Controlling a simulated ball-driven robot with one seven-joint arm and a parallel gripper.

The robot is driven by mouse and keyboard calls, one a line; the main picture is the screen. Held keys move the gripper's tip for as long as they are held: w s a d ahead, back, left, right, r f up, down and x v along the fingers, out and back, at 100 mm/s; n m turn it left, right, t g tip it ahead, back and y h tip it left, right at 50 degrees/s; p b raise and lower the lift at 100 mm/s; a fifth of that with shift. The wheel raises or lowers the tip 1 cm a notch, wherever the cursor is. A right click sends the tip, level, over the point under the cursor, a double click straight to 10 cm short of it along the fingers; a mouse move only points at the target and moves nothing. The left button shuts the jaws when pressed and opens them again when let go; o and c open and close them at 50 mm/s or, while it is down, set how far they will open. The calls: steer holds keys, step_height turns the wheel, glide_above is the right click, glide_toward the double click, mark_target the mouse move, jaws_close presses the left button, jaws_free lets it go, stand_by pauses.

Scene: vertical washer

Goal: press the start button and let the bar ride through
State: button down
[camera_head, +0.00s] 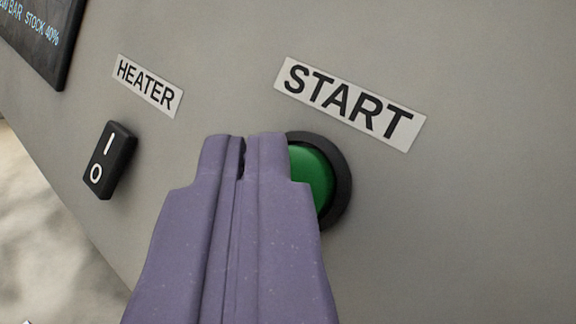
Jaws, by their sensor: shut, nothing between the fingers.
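The round green start button (316,178) sits in a black ring on a grey panel, below a white label reading START (350,104). My gripper (242,142) is shut and empty, its two purple fingers side by side. Its tips overlap the left part of the button in the picture and hide it. I cannot tell whether they touch the button. No bar is in view.
A black rocker switch (109,160) marked I and O is on the panel to the left, under a HEATER label (147,86). A dark display (40,38) is at the upper left. The panel right of the button is bare.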

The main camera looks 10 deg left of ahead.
steer(key=shift+w+d+f, duration=0.15)
steer(key=shift+w+f, duration=0.1)
steer(key=shift+w, duration=0.15)
stand_by(0.5)
steer(key=shift+s, duration=0.1)
steer(key=shift+s+a+r, duration=0.25)
steer(key=shift+s+r, duration=0.15)
steer(key=shift+s, duration=0.25)
